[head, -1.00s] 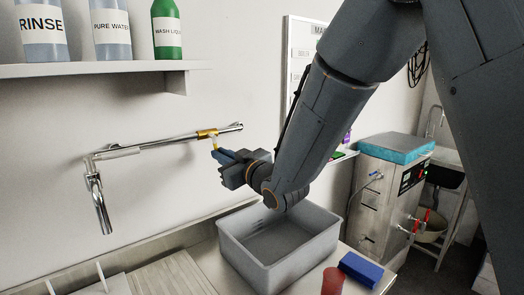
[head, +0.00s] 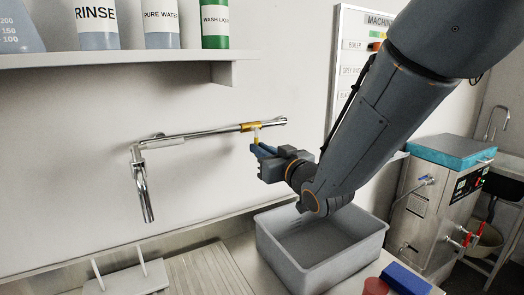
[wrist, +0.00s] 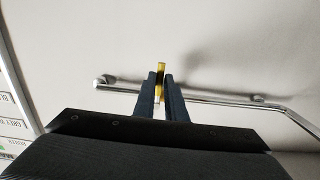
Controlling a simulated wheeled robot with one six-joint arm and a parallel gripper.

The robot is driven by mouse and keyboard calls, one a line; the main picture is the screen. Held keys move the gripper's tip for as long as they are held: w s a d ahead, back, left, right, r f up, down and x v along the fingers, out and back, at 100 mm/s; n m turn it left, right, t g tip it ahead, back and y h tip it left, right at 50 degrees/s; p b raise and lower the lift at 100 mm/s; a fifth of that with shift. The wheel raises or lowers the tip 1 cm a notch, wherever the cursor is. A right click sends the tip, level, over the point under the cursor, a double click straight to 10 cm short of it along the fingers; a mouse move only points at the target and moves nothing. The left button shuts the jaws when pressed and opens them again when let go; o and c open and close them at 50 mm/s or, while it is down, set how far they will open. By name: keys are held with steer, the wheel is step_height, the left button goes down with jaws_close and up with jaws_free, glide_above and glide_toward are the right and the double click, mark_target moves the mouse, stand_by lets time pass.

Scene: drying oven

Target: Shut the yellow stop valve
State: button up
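The yellow stop valve (head: 250,127) sits in the chrome pipe on the wall, near the pipe's right end in the head view. Its small lever, pale with a yellow end, points down and outward from the pipe. My gripper (head: 256,149) is at the lever, just below the valve. In the wrist view, the yellow piece (wrist: 161,68) shows between and just beyond the tips of my two fingers (wrist: 161,78). The fingers are close together with a narrow gap. I cannot tell whether they press on the lever, and its lower part is partly hidden by them.
The chrome spout (head: 143,190) hangs at the pipe's left end. A shelf (head: 120,58) with bottles is above. A grey basin (head: 300,270) stands below my gripper, with a blue block (head: 407,280) and a red object (head: 376,287) beside it. A steel machine (head: 435,210) is at right.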

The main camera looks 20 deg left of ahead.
steer(key=o, duration=0.3)
steer(key=shift+d, duration=0.1)
steer(key=b+v, duration=0.1)
steer(key=v, duration=0.6)
steer(key=shift+s+d+b, duration=0.2)
steer(key=shift+d+b, duration=0.05)
steer(key=shift+b, duration=0.05)
